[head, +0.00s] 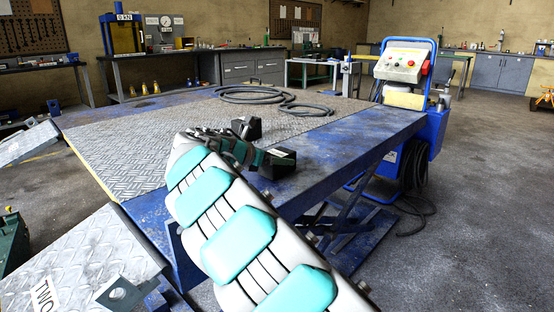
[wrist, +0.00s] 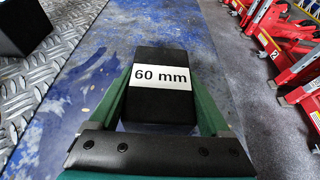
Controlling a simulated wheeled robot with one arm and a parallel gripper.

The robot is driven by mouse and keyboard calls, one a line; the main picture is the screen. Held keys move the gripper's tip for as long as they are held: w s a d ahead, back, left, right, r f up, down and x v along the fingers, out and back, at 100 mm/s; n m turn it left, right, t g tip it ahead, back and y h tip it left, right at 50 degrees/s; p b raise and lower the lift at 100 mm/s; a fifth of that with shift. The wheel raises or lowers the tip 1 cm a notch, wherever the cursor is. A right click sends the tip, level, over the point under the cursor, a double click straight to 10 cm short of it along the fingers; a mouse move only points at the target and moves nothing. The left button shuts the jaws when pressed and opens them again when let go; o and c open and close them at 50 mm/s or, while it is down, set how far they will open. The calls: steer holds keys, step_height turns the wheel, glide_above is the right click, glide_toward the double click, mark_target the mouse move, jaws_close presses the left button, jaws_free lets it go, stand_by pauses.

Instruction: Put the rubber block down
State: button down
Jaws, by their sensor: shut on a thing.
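The rubber block (wrist: 162,106), black with a white "60 mm" label, is between the green fingers of my gripper (wrist: 166,70) in the wrist view. My gripper is shut on it. In the head view the held block (head: 284,164) is at the end of my gripper (head: 262,158), over the blue border of the lift table (head: 375,130). I cannot tell whether its underside touches the table. A second black block (head: 246,128) stands on the diamond plate, and also shows at the upper left of the wrist view (wrist: 28,22).
A black hose (head: 250,95) lies coiled on the plate's far part. A blue control trolley (head: 408,75) stands at the table's far right end. Red jacks (wrist: 285,40) stand on the floor at the right in the wrist view. The blue border beyond the held block is clear.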

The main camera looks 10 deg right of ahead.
jaws_free()
steer(key=shift+f, duration=0.1)
steer(key=v, duration=1.2)
steer(key=shift+s, duration=0.1)
